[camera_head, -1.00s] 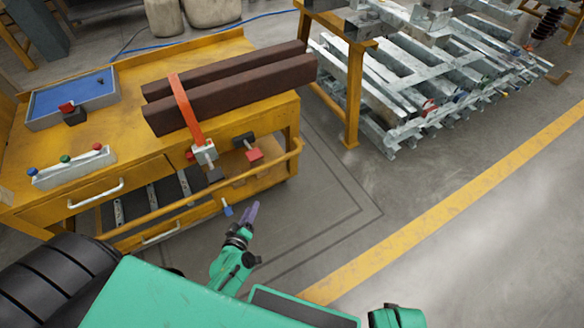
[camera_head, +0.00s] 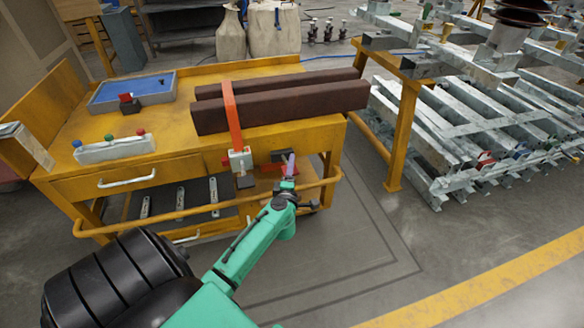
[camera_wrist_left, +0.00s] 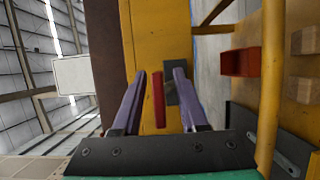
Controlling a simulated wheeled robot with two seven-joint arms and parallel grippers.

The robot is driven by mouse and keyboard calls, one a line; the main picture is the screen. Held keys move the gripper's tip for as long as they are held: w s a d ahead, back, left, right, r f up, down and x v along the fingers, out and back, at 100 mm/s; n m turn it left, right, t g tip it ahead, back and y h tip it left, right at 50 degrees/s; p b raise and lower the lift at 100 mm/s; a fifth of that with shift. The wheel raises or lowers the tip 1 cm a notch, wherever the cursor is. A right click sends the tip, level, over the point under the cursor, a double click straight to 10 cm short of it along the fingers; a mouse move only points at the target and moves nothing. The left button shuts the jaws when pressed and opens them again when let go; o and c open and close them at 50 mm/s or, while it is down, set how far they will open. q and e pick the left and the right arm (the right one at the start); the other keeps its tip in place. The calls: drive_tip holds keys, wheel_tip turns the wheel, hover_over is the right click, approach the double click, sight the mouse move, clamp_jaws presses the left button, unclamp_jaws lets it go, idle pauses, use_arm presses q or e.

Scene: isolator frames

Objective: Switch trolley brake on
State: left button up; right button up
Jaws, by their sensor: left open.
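The yellow trolley (camera_head: 190,125) stands at the left and centre of the head view. In the left wrist view the open gripper (camera_wrist_left: 160,76) faces the yellow panel (camera_wrist_left: 158,35). A thin red bar (camera_wrist_left: 158,98) and a dark grey block (camera_wrist_left: 171,88) show between the fingers; I cannot tell whether either finger touches them. My right gripper is out of view.
Brown beams (camera_head: 290,105) lie on the trolley under an orange strap (camera_head: 232,115). A yellow rail (camera_head: 200,205) runs along its front. A blue tray (camera_head: 130,90) and a white holder (camera_head: 115,150) sit on top. Metal frames (camera_head: 450,150) stand at the right; floor between is clear.

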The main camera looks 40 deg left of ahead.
use_arm(q)
drive_tip(key=shift+w+a, duration=0.15)
drive_tip(key=shift+w, duration=0.05)
clamp_jaws()
drive_tip(key=shift+a, duration=0.1)
idle(1.2)
